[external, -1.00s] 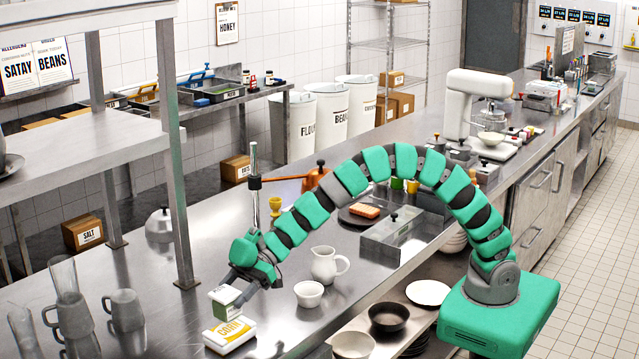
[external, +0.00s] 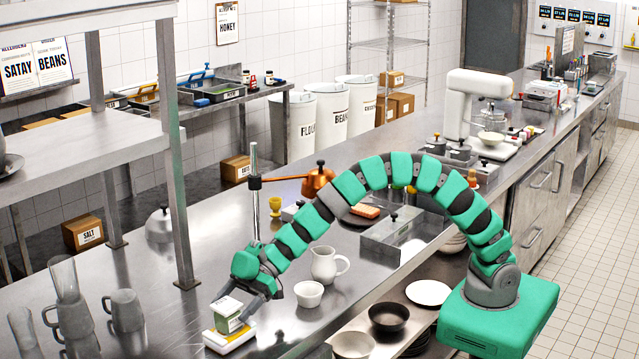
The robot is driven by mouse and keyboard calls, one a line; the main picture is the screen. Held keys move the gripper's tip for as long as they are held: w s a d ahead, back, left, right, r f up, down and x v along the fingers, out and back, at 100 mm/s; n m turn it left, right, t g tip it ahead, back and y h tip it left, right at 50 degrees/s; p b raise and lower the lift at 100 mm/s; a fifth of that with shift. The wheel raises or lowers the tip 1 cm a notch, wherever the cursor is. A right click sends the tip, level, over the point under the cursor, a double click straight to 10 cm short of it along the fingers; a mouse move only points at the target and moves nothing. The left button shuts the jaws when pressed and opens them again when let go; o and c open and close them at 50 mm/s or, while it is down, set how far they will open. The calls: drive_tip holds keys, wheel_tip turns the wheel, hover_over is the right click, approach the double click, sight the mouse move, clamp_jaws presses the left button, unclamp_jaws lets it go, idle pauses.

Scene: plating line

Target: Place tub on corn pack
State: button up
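The tub (external: 228,315) is a small white and green carton with a light lid, upright on the corn pack or very close above it. The corn pack (external: 229,342) is a white and yellow box lying flat on the steel counter near its front edge, its lettering now largely covered by the tub. My gripper (external: 243,301) is at the tub's upper right side, its grey fingers around or right beside it. Whether the fingers still press on the tub is too small to tell.
A white bowl (external: 309,294) and a white jug (external: 326,265) stand right of my gripper. Grey mugs (external: 125,311) and glasses (external: 63,278) stand at the left. A shelf post (external: 176,180) rises behind. The counter (external: 170,325) between mugs and corn pack is clear.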

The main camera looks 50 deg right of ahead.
drive_tip(key=shift+d+r, duration=0.35)
drive_tip(key=shift+d, duration=0.05)
drive_tip(key=p+v, duration=0.1)
drive_tip(key=v, duration=1)
